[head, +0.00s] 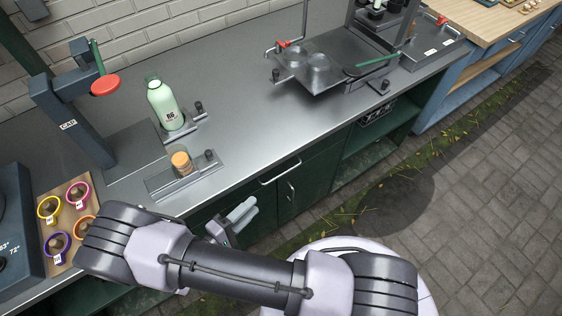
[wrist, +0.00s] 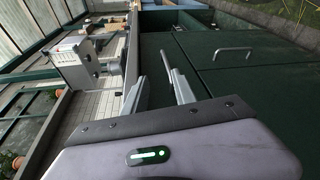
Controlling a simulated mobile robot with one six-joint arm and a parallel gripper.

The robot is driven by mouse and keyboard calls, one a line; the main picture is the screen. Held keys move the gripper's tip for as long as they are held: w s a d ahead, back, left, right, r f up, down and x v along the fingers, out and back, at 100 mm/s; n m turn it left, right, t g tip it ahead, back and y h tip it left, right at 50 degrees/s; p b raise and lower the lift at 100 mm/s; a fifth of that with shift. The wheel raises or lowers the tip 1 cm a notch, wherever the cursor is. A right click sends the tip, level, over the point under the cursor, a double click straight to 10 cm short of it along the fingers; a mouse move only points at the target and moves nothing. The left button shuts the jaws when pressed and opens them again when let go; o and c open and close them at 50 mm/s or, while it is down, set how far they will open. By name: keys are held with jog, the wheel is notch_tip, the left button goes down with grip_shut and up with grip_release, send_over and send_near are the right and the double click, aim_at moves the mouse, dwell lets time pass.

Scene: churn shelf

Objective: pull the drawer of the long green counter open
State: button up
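The long green counter (head: 235,103) has a grey metal top and a dark green front. The drawer's pale bar handle (head: 280,172) is on the front just below the top edge, and the drawer looks shut. My gripper (head: 243,211) is in front of the counter, to the left of and below the handle in the head view, apart from it. In the wrist view my gripper (wrist: 155,85) has its two fingers spread with nothing between them.
A cupboard door handle (head: 291,190) sits below the drawer; it likely also shows in the wrist view (wrist: 232,53). A green bottle (head: 165,104) and a small jar (head: 181,163) stand on the top. The paved floor (head: 480,180) at right is clear.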

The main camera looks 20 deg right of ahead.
jog(key=f+n+t, duration=0.1)
jog(key=f, duration=0.1)
jog(key=b, duration=0.3)
send_near(282, 173)
jog(key=shift+t+y, duration=0.3)
jog(key=shift+t, duration=0.1)
jog(key=x, duration=1)
jog(key=shift+s+d+f, duration=0.25)
jog(key=shift+f, duration=0.05)
grip_shut()
